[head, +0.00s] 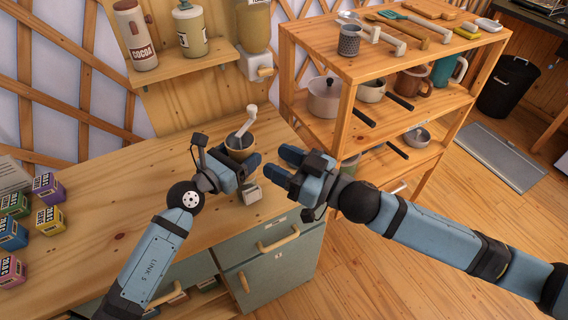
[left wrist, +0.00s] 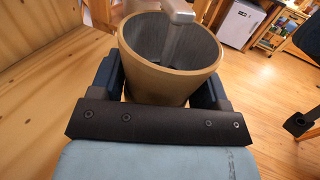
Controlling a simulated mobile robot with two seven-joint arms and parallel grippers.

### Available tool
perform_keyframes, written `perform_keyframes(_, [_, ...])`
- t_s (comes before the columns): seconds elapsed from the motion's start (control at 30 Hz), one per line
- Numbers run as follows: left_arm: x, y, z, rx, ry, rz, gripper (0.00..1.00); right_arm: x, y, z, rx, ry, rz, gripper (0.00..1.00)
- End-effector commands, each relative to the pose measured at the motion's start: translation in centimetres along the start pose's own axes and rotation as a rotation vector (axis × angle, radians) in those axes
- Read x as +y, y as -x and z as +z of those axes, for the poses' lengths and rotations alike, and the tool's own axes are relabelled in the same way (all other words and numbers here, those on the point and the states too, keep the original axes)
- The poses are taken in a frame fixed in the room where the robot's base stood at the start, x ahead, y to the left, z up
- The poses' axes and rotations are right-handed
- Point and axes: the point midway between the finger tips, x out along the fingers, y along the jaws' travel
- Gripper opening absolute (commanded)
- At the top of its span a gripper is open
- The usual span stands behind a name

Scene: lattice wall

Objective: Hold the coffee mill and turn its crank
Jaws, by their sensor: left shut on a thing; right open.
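My left gripper (head: 243,168) is shut on the mill body from the near side.
Several small coloured boxes (head: 48,187) stand at the left of the counter (head: 110,215). A wall shelf (head: 190,64) with a cocoa canister (head: 135,35) is behind. A wooden rack (head: 345,68) with pots and utensils stands at the right, behind my right arm.

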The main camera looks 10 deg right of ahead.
Motion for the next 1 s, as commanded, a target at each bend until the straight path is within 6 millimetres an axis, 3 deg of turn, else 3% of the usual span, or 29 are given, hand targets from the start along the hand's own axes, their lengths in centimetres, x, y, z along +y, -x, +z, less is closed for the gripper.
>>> perform_keyframes(0.4, [0.0, 0.0, -0.1, 0.001, 0.001, 0.0, 0.47, -0.3, 0.7, 0.2, 0.007, 0.024, -0.012, 0.47])
perform_keyframes(0.6, [0.0, 0.0, -0.1, 0.001, 0.0, 0.0, 0.47, -1.4, -1.2, -0.9, 0.057, 0.08, -0.057, 0.01])
perform_keyframes(0.63, [0.0, 0.0, -0.1, 0.001, 0.001, 0.0, 0.47, -2.0, -2.0, -1.4, 0.078, 0.105, -0.076, 0.0])
perform_keyframes(0.77, [0.0, 0.0, -0.1, 0.001, 0.001, 0.0, 0.47, -5.8, -6.6, -4.5, 0.22, 0.273, -0.197, 0.0])
perform_keyframes(0.9, [0.0, 0.0, -0.1, 0.001, 0.0, 0.0, 0.47, -12.2, -11.6, -9.0, 0.438, 0.523, -0.359, 0.0])
perform_keyframes(1.0, [0.0, 0.0, -0.1, 0.001, 0.0, 0.0, 0.47, -17.5, -14.3, -11.9, 0.61, 0.707, -0.471, 0.0])
